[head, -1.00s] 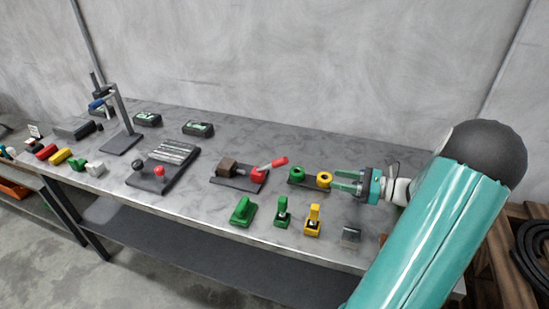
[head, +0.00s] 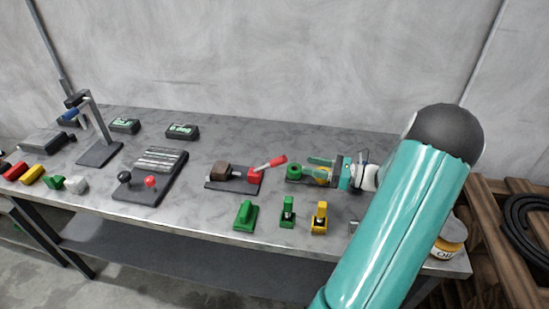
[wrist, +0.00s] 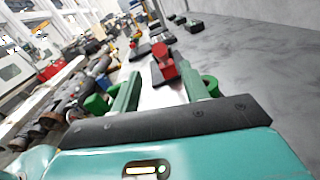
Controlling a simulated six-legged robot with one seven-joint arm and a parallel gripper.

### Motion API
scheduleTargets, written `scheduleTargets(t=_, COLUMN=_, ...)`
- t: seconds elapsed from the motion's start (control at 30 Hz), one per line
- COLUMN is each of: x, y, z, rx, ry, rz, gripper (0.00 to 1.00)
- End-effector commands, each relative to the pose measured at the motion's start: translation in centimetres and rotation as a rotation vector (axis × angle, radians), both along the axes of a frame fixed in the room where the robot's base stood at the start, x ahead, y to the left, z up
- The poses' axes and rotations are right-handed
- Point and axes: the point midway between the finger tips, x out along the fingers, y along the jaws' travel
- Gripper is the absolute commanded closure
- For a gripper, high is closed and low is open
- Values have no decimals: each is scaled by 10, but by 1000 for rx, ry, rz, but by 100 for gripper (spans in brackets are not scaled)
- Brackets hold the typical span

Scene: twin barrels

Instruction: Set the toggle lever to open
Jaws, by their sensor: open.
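The toggle lever has a red handle (head: 270,163) that leans up to the right from a red block on a dark plate (head: 224,187), beside a brown block (head: 221,170). In the wrist view the red lever (wrist: 165,62) shows ahead, between the fingers and beyond their tips. My gripper (head: 314,170) is open and empty, to the right of the lever and apart from it. The two fingers also show in the wrist view (wrist: 163,84).
Green and yellow parts (head: 319,217) stand along the front edge. A plate with black and red knobs (head: 150,183) is to the left. The wall (head: 250,70) rises behind the bench.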

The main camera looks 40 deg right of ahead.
Motion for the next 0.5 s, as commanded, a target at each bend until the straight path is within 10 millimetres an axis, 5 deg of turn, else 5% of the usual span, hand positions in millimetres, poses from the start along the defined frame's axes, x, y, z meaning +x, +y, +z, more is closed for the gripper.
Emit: scheduleTargets(t=0.5, x=85, y=52, z=1, rx=0, ry=-2, rz=6, gripper=55)
